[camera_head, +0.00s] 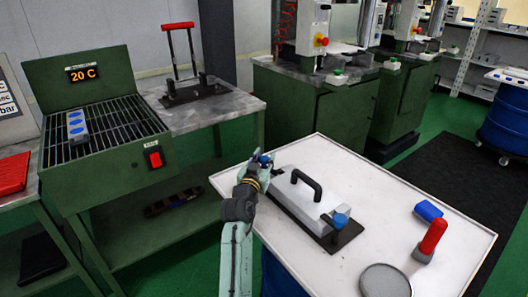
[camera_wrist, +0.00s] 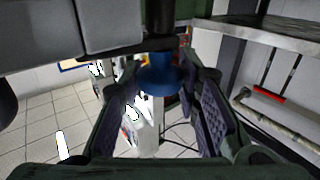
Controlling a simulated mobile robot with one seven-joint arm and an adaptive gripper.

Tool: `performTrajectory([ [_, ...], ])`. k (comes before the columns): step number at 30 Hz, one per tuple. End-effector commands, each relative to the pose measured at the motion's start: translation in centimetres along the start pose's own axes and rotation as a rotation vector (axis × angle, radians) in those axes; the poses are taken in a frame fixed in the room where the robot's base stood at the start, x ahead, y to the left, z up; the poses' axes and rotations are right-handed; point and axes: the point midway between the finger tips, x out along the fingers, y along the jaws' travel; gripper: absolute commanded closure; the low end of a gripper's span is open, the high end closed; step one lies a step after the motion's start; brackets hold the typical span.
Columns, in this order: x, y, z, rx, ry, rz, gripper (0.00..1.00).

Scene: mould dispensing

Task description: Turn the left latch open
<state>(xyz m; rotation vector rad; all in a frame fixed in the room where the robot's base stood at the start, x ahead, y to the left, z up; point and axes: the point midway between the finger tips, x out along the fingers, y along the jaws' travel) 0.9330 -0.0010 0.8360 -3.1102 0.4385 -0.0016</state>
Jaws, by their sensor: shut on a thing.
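The mould (camera_head: 295,201) is a light grey block with a black arched handle on a dark base plate, lying on the white table. The left latch (camera_head: 264,158) has a blue knob at the mould's far left end, partly hidden by my gripper (camera_head: 259,172). In the wrist view the blue knob (camera_wrist: 160,76) sits between the two dark padded fingers of my gripper (camera_wrist: 160,92), below a dark stem. My gripper is shut on this knob. The right latch (camera_head: 340,219), also with a blue knob, stands at the mould's near right end, free of the gripper.
On the white table (camera_head: 440,200) lie a blue block (camera_head: 428,211), a red-handled tool (camera_head: 431,240) and a round grey disc (camera_head: 385,281). A green heater (camera_head: 105,130) reading 20 C stands at left, beside a bench with a red-handled press (camera_head: 190,85).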

Motion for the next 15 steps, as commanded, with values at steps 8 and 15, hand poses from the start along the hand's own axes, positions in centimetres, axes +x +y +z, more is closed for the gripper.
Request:
performTrajectory([
  [8, 0.04, 0.39, -0.39, -0.002, -0.003, -0.154, 0.98],
  [15, 0.06, 0.33, -0.04, -0.001, -0.001, -0.261, 0.98],
])
